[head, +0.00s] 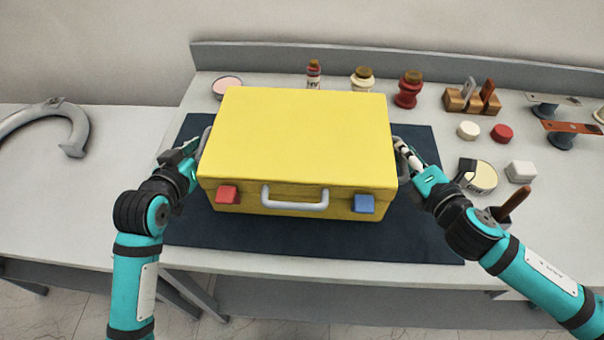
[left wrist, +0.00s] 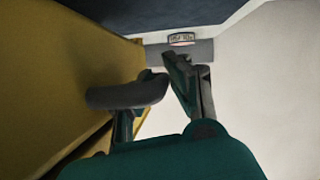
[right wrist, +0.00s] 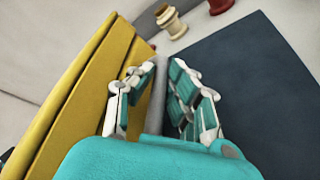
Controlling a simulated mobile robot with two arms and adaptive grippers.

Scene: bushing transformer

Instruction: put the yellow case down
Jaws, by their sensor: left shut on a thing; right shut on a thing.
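The yellow case (head: 300,135) is upright and level over the dark mat (head: 310,245), with a grey front handle (head: 295,198), a red latch (head: 227,194) and a blue latch (head: 363,203). I cannot tell whether its underside touches the mat. My left gripper (head: 193,158) is shut on the case's left side handle; that grey handle (left wrist: 128,93) also shows in the left wrist view. My right gripper (head: 408,158) is shut on the right side handle; in the right wrist view this grey bar (right wrist: 158,95) runs between the fingers.
Behind the case stand a pink-topped dish (head: 227,86), small bottles (head: 362,79) and a wooden block rack (head: 470,100). To the right are a round tape-like item (head: 477,176), a white block (head: 520,171) and small caps (head: 468,130). A grey horseshoe-shaped piece (head: 60,112) lies far left.

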